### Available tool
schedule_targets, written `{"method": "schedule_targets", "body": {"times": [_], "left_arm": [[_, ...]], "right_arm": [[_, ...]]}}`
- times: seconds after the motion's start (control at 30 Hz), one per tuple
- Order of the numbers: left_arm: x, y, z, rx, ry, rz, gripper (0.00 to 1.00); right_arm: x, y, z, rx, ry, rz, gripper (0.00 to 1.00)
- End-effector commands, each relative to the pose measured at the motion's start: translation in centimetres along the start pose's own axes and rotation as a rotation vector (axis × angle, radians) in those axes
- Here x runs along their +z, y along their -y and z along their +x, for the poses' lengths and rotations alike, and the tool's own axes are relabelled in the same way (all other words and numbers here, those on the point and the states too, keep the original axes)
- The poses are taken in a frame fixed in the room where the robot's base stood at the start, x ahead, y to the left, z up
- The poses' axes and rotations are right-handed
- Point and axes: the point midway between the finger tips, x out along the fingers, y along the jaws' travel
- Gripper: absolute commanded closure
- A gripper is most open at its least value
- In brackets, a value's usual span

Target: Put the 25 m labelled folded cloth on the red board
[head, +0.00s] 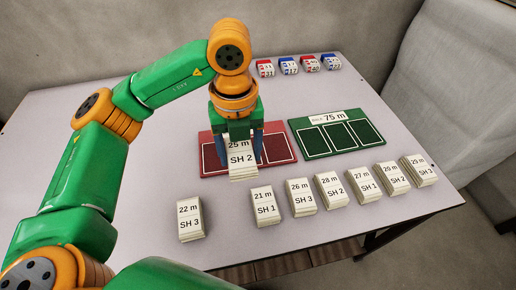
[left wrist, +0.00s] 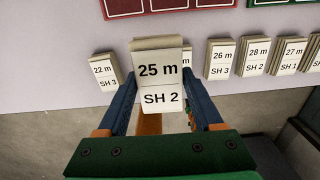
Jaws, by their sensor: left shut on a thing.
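The folded cloth labelled 25 m, SH 2 (head: 241,160) is held between the blue fingers of my left gripper (head: 240,150). It also fills the middle of the left wrist view (left wrist: 160,82), with a finger on each side. In the head view it appears in front of the red board (head: 285,150) and hides its middle and front edge. The red board has white-outlined panels. I cannot tell whether the cloth touches anything below. In the left wrist view, the red board's edge (left wrist: 125,6) shows at the top. My right gripper is not in view.
A green board labelled 75 m (head: 337,135) lies right of the red board. Folded cloths stand along the front, from 22 m (head: 190,219) to the far right cloth (head: 419,170). Several small red and blue labelled blocks (head: 289,66) line the back. The table's left side is clear.

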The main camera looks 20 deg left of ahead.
Motion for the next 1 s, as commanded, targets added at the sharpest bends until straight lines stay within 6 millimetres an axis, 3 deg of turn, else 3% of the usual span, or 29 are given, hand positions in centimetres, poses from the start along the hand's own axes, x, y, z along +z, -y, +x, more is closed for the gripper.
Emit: {"method": "schedule_targets", "body": {"times": [0.13, 0.3, 0.5, 0.67, 0.8, 1.0], "left_arm": [[2.7, -1.6, 1.4, 0.002, -0.006, -0.02, 0.88], [7.7, -4.3, 4.3, 0.002, -0.007, -0.02, 0.88], [11.1, -6.1, 8.3, 0.005, -0.004, -0.013, 0.88], [12.3, -6.8, 10.4, 0.005, -0.005, -0.01, 0.88], [12.2, -6.7, 12.7, 0.003, -0.002, -0.007, 0.88], [12.3, -6.7, 13.0, 0.002, 0.0, -0.007, 0.88]], "right_arm": [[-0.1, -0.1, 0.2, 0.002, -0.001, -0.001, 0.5], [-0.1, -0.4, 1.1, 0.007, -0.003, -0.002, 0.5], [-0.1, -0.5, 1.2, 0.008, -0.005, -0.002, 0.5], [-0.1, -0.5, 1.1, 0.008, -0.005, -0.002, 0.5], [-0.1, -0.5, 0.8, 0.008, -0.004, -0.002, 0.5], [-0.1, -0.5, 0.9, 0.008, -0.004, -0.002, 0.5]]}}
